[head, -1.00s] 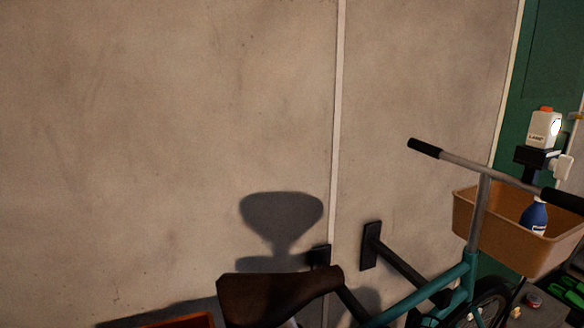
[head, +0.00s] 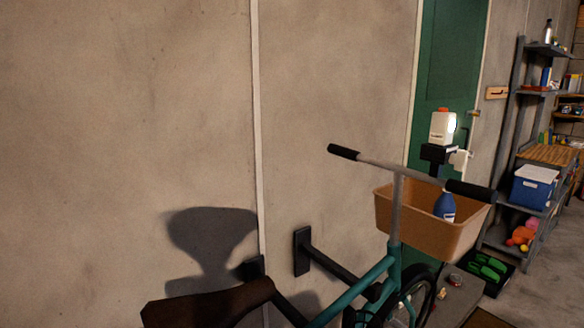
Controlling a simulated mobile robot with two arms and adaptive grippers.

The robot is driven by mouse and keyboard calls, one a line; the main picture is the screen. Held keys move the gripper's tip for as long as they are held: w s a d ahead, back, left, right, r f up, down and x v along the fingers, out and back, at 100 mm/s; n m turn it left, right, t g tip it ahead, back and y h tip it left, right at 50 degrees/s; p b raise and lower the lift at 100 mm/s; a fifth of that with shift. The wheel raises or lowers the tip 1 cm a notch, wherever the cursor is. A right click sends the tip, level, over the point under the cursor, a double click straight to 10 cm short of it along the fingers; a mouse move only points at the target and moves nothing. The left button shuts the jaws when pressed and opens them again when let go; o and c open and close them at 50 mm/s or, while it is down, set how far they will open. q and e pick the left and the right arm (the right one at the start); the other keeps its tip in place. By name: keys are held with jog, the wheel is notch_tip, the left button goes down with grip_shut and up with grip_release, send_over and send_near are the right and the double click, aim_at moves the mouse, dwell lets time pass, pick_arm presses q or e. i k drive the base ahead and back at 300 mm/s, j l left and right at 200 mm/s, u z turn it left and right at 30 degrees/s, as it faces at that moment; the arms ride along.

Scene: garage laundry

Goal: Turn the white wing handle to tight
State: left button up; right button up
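A white block-shaped unit (head: 443,127) with an orange top and a bright spot on its right side sits on a black mount (head: 436,153), above the bicycle's basket. A small white part (head: 460,161) sticks out at the right of the mount. It may be the white wing handle, but it is too small to tell its shape or how it is turned. Neither of my grippers is in the head view.
A teal bicycle (head: 352,292) leans by the wall on black brackets (head: 302,251). Its tan basket (head: 428,236) holds a blue bottle (head: 445,206). A green door (head: 444,60), a shelf rack (head: 514,140) and a blue bin (head: 531,190) stand beyond. Floor shows at the right.

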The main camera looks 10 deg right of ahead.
aim_at(459, 159)
jog(key=z, duration=1.25)
